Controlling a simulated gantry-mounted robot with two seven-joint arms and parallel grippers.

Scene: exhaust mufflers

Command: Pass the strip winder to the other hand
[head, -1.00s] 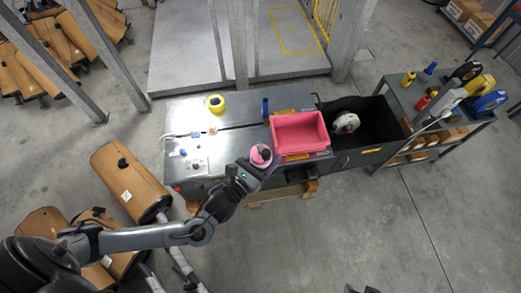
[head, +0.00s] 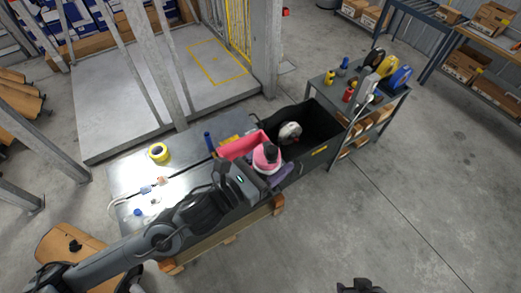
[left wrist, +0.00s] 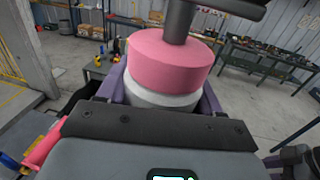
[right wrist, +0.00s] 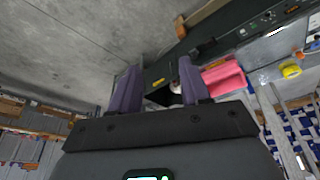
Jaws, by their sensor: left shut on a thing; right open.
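The strip winder (head: 267,157) is a pink and white drum with a dark handle on top. My left gripper (head: 266,177) is shut on it and holds it in front of the pink bin. In the left wrist view the winder (left wrist: 172,62) stands between the purple fingers, its white lower part partly hidden by the gripper body. My right gripper (right wrist: 158,88) is open and empty, its purple fingers apart. In the head view only a dark part of my right arm shows at the bottom edge, well away from the winder.
A pink bin (head: 232,150) stands on the grey bench, beside a black tub (head: 322,122) holding a white round object (head: 290,131). A yellow roll (head: 158,152) and blue bottle (head: 208,141) are on the bench. A shelf cart (head: 352,105) stands right.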

